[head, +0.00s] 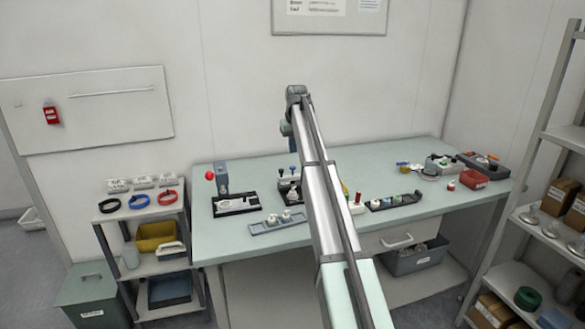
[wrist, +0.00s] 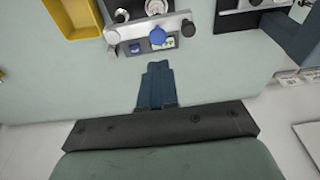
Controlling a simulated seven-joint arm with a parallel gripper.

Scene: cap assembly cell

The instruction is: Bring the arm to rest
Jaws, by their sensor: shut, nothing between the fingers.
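My gripper (wrist: 157,68) shows in the wrist view as two dark blue fingers pressed together, shut with nothing between them. It points toward a grey fixture (wrist: 138,30) with a blue knob (wrist: 157,37) and dark knobs at its sides, and appears apart from it. In the head view my arm reaches out over the middle of the pale green workbench (head: 420,208). The fingers cannot be made out there, and the arm hides part of the bench.
Small fixtures stand along the bench, including a black tray (head: 236,205), a grey strip (head: 277,222) and a dark rack (head: 394,202). A red box (head: 474,180) is at the right. A yellow bin (head: 157,236) sits on the left shelf. The bench's front strip is mostly clear.

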